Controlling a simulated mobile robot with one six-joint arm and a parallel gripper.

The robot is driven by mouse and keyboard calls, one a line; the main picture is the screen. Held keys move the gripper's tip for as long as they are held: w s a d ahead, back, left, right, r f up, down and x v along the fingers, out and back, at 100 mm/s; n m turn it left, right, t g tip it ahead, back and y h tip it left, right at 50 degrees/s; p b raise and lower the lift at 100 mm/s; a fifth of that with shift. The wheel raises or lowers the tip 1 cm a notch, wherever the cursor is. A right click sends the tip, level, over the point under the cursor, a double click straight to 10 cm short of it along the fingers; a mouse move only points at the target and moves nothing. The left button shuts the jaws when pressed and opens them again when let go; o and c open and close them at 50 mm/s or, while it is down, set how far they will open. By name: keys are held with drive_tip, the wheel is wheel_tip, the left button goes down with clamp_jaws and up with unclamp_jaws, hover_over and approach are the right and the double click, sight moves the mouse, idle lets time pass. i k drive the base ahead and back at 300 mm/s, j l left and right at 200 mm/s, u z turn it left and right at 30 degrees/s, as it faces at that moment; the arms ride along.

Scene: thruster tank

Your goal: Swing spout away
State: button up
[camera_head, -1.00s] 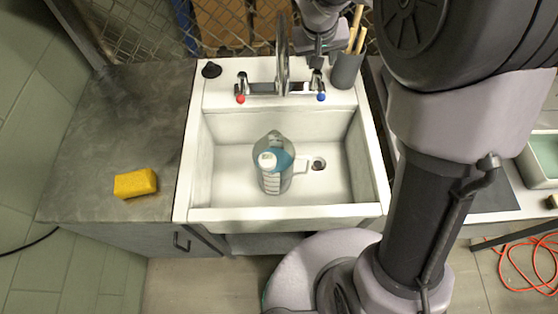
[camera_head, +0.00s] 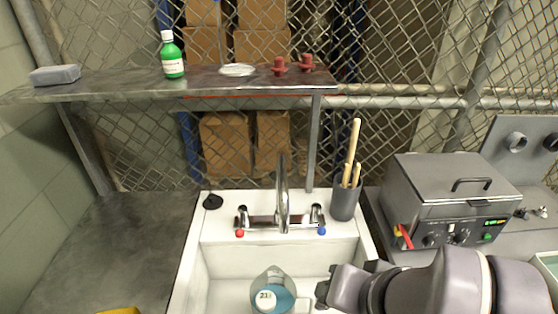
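The faucet sits on the back ledge of the white sink (camera_head: 222,222). Its tall grey spout (camera_head: 283,195) rises in the middle, seen nearly edge-on, between a red-marked handle (camera_head: 241,221) on the left and a blue-marked handle (camera_head: 318,219) on the right. A clear jug (camera_head: 271,286) with blue liquid and a white cap stands in the basin below the spout. My gripper (camera_head: 323,293) is over the right part of the basin, right of the jug and below the faucet in the picture, apart from the spout. Its fingers are dark and small, so their opening is unclear.
A grey cup (camera_head: 344,202) with wooden sticks stands on the ledge, right of the faucet. A black stopper (camera_head: 213,202) lies at left. A shelf (camera_head: 130,88) with a green bottle (camera_head: 172,56) hangs behind. A grey heater box (camera_head: 450,195) stands at right. The left counter (camera_head: 120,250) is mostly clear.

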sight(281, 188)
drive_tip(key=j+u, duration=0.45)
drive_tip(key=j, duration=0.9)
